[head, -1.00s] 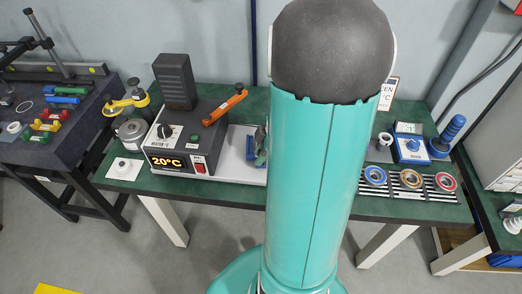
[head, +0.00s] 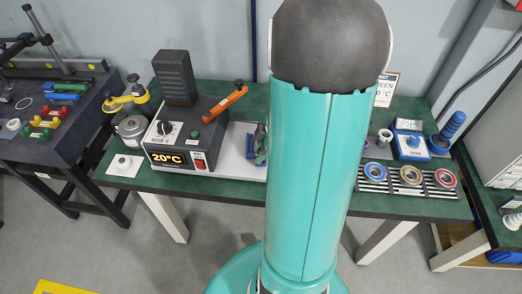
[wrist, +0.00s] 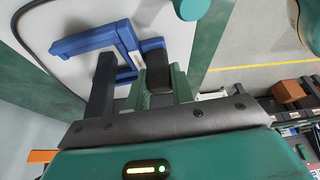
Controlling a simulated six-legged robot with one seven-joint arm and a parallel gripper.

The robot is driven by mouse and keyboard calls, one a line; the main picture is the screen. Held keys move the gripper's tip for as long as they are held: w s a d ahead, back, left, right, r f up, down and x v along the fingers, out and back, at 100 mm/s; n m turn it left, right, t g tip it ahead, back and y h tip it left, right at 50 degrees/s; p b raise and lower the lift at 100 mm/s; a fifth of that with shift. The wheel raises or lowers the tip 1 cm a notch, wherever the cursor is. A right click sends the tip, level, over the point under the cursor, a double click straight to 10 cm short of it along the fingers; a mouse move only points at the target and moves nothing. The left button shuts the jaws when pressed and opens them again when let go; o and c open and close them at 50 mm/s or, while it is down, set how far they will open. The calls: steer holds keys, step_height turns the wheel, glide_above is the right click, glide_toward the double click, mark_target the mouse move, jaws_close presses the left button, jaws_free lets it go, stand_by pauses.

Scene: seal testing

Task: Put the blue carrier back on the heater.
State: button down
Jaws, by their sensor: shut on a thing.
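The blue carrier (wrist: 88,40) is an angular blue frame in the wrist view, above a pale plate. My gripper (wrist: 128,62) has its dark fingers on either side of the carrier's blue upright and is shut on it. In the head view a small blue part of the carrier (head: 260,158) shows beside my teal arm, which hides the rest. The heater (head: 186,138) is a dark box reading 20°C, left of my arm, with a pale base plate (head: 232,160) at its right. I cannot tell whether the carrier touches the plate.
An orange-handled lever (head: 226,102) tops the heater's right side. A metal pot (head: 132,130) stands to its left.

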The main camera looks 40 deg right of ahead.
steer(key=shift+f, duration=0.15)
steer(key=c, duration=1.1)
jaws_free()
steer(key=shift+r, duration=5.55)
steer(key=shift+a, duration=0.1)
